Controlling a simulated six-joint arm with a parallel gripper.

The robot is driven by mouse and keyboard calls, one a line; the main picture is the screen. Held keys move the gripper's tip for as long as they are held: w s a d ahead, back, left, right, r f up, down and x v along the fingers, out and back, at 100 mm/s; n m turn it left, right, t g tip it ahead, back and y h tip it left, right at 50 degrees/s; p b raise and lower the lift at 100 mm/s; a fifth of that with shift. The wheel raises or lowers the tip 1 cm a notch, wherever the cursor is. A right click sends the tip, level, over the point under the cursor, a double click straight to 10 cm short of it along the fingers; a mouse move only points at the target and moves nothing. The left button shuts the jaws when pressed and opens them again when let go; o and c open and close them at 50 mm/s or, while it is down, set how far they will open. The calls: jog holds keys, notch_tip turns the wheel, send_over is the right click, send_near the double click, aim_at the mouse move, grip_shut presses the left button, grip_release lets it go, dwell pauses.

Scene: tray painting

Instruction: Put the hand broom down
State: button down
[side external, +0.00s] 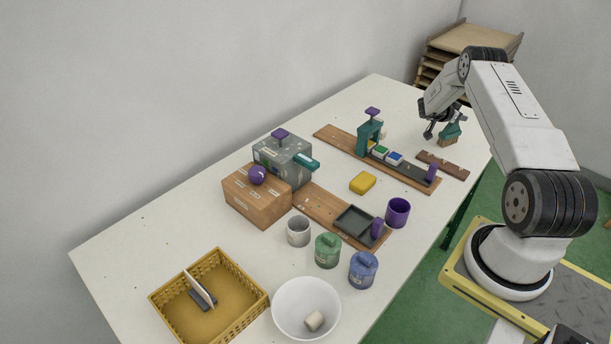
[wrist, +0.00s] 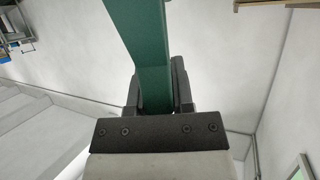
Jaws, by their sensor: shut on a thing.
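The hand broom (side external: 450,131) has a teal body and brown bristles that point down. It is at the far right of the table in the side view. My gripper (side external: 432,130) is shut on it. In the wrist view the teal handle (wrist: 145,50) runs up from between the dark fingers of my gripper (wrist: 157,88). The bristles are just behind a short brown wooden piece (side external: 443,165). I cannot tell whether they touch the table. The wrist view does not show the bristles.
A long wooden board (side external: 340,139) carries a teal stand (side external: 369,136) and small coloured blocks, left of the broom. A yellow sponge-like block (side external: 362,183), a purple cup (side external: 398,212) and a grey machine (side external: 283,160) stand farther left. Bare table (side external: 400,100) lies behind my gripper.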

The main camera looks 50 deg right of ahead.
jog(key=shift+f, duration=0.1)
jog(key=shift+c, duration=2.4)
grip_release()
jog(key=shift+r, duration=0.2)
jog(key=v, duration=1.2)
jog(key=shift+w+f, duration=0.1)
